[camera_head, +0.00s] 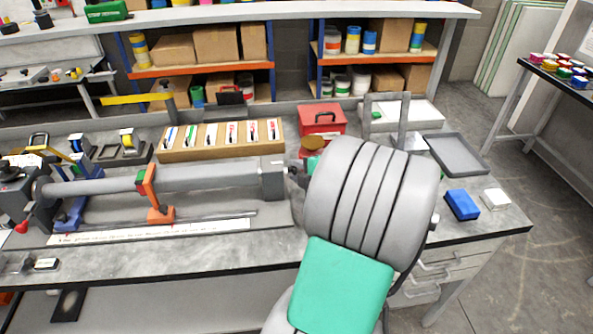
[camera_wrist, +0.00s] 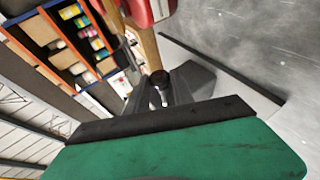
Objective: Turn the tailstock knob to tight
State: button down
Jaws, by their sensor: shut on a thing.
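The lathe-like machine lies along the bench in the head view, with a long grey cylinder (camera_head: 215,177) ending at a grey block, the tailstock (camera_head: 273,184), on the right. A small dark part, seemingly the tailstock knob (camera_head: 293,170), sticks out of the block's right side. My grey and green arm stands just right of it and hides most of my gripper. In the wrist view my gripper (camera_wrist: 158,98) is shut around a small dark round part, which looks like the knob (camera_wrist: 160,77). The knob's tight or loose marking cannot be read.
Behind are a wooden tray (camera_head: 185,155) of several cards and a red box (camera_head: 322,120). A grey tray (camera_head: 455,154), a blue block (camera_head: 462,205) and a white block (camera_head: 495,199) lie right of my arm.

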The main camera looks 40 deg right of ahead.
jog(key=shift+r, duration=0.1)
jog(key=g+p, duration=0.1)
jog(key=g+y+p, duration=0.1)
jog(key=g, duration=0.1)
jog(key=shift+w+r+m, duration=0.15)
jog(key=shift+r+m, duration=0.15)
jog(key=shift+m, duration=0.1)
jog(key=g+y+p, duration=0.1)
jog(key=g+p, duration=0.1)
jog(key=m+g+y+p, duration=0.1)
jog(key=g, duration=0.1)
jog(key=shift+w+d+r+y, duration=0.25)
jog(key=shift+w+y, duration=0.05)
jog(key=g+y+p, duration=0.1)
jog(key=p, duration=0.2)
jog(key=shift+w+d+g, duration=0.1)
jog(key=shift+g, duration=0.3)
jog(key=g+y+p, duration=0.1)
jog(key=p, duration=0.1)
jog(key=shift+w+d+f+m+g+p, duration=0.1)
jog(key=shift+m+g+p, duration=0.2)
jog(key=shift+m+p, duration=0.1)
jog(key=shift+f, duration=0.1)
jog(key=c, duration=1.1)
grip_release()
